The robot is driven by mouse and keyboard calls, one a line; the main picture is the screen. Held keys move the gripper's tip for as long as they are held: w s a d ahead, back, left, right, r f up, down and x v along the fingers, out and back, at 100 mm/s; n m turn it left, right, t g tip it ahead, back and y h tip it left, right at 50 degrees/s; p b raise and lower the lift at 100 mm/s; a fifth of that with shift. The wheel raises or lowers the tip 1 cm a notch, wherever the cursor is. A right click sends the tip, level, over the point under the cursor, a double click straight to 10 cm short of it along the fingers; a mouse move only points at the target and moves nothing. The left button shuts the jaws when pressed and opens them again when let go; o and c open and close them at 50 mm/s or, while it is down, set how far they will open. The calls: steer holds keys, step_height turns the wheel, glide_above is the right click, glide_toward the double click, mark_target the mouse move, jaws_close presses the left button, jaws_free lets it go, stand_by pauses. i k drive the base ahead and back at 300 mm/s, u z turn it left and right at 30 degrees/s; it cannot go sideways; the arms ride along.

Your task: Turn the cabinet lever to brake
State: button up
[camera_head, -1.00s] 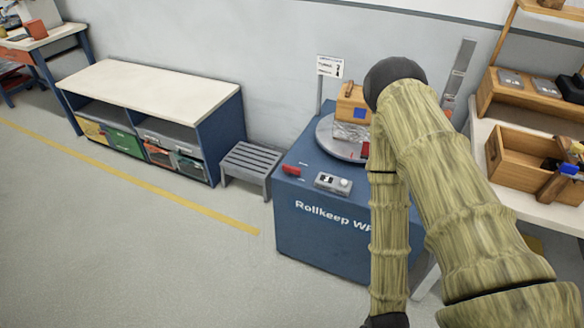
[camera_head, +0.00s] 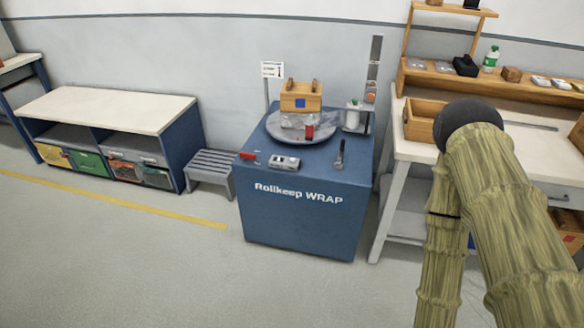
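A blue cabinet (camera_head: 292,225) marked "Rollkeep WRAP" stands near the middle of the view against the wall. A small dark upright lever (camera_head: 340,154) stands on the right front of its top. A red handle-like part (camera_head: 248,156) lies at the left front edge, and a grey control box (camera_head: 284,162) sits between them. The markings around these parts are too small to read. My arm is folded at the right, well to the right of the cabinet. My gripper is outside the picture.
A slatted stool (camera_head: 211,166) stands left, a workbench (camera_head: 398,145) right. The front floor is clear.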

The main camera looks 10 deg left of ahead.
mark_target(245, 156)
steer(key=z, duration=0.3)
steer(key=k, duration=0.2)
steer(key=u, duration=1.2)
steer(key=i, duration=1.4)
steer(key=z, duration=0.3)
